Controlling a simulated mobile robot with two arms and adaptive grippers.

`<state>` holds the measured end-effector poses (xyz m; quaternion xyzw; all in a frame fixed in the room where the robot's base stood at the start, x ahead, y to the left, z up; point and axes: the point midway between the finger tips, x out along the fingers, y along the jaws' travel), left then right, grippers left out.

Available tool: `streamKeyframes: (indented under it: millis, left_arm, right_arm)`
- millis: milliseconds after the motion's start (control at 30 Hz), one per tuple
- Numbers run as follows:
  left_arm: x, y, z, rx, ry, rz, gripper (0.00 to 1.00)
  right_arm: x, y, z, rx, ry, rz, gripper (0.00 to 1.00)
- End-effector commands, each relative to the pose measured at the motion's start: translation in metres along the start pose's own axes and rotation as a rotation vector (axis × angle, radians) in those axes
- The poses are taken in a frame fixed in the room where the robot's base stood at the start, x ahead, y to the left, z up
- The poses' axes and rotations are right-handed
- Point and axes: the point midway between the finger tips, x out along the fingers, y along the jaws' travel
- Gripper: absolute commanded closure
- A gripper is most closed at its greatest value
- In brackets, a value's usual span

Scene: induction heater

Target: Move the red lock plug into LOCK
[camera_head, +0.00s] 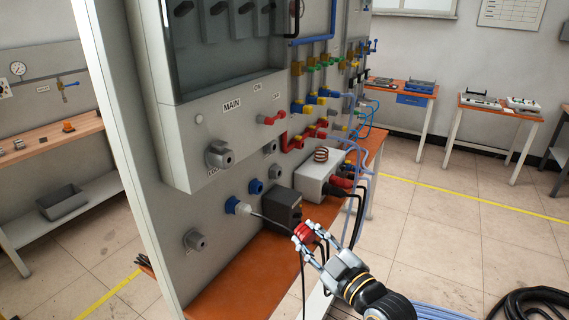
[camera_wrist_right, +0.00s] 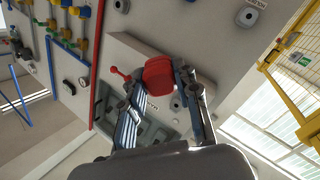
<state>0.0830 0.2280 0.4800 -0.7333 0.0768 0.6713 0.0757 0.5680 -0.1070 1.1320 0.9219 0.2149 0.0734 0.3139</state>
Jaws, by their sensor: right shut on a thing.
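My right gripper (camera_head: 309,242) is shut on the red lock plug (camera_head: 303,231). It holds the plug in the air in front of the panel, near a black box. The right wrist view shows the red plug (camera_wrist_right: 158,72) between the two fingers, with the panel behind it. A large grey round socket (camera_head: 220,155) sits on the panel's raised box below the MAIN label; a small label under it is partly hidden and I cannot read it fully. Another grey socket (camera_head: 195,241) sits low on the panel. My left gripper is not in view.
A white plug with a cable (camera_head: 240,207) sits in a blue socket. A black box (camera_head: 283,207) and a white unit with a copper coil (camera_head: 320,177) stand on the orange bench (camera_head: 225,285). Hoses and cables hang at the right.

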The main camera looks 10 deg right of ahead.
Motion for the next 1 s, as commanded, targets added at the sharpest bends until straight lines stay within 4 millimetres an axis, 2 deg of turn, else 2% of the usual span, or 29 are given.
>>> streamKeyframes:
  millis: [33, 200, 300, 433, 600, 1000]
  left_arm:
    - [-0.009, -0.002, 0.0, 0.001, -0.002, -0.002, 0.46]
    - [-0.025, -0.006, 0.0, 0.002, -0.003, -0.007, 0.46]
    - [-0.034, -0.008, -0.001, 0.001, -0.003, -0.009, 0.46]
    - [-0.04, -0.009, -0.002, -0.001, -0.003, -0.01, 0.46]
    - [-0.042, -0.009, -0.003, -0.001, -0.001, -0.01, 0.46]
    - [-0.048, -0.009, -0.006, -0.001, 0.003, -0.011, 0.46]
  right_arm:
    - [0.009, 0.01, -0.017, 0.076, 0.03, -0.032, 1.0]
    - [0.031, 0.029, -0.068, 0.36, 0.108, -0.195, 1.0]
    - [0.038, 0.041, -0.1, 0.49, 0.136, -0.302, 1.0]
    - [0.041, 0.051, -0.128, 0.592, 0.153, -0.406, 1.0]
    - [0.042, 0.056, -0.144, 0.642, 0.158, -0.464, 1.0]
    - [0.063, 0.047, -0.152, 0.647, 0.161, -0.469, 1.0]
